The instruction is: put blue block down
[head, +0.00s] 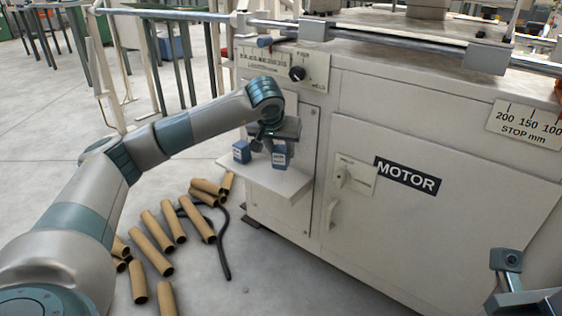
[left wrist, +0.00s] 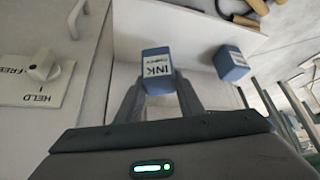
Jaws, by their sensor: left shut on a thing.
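My left gripper (head: 279,143) is shut on a blue block (head: 280,157) with a white label. In the left wrist view, the block (left wrist: 157,66) sits between the two fingertips (left wrist: 160,88), and its label reads INK. The held block is over a small white shelf (head: 272,180) on the machine's front; I cannot tell whether it touches the shelf. A second blue block (head: 241,152) stands on the shelf to the left, apart from the gripper; it also shows in the left wrist view (left wrist: 231,63). My right gripper (head: 508,277) is only partly in view at the lower right.
The machine cabinet (head: 420,220) rises behind and right of the shelf, with a FREE/HELD knob (head: 297,73) above. Several brown cardboard tubes (head: 156,230) and a black cable (head: 225,256) lie on the floor below. Shelf space shows between and in front of the blocks.

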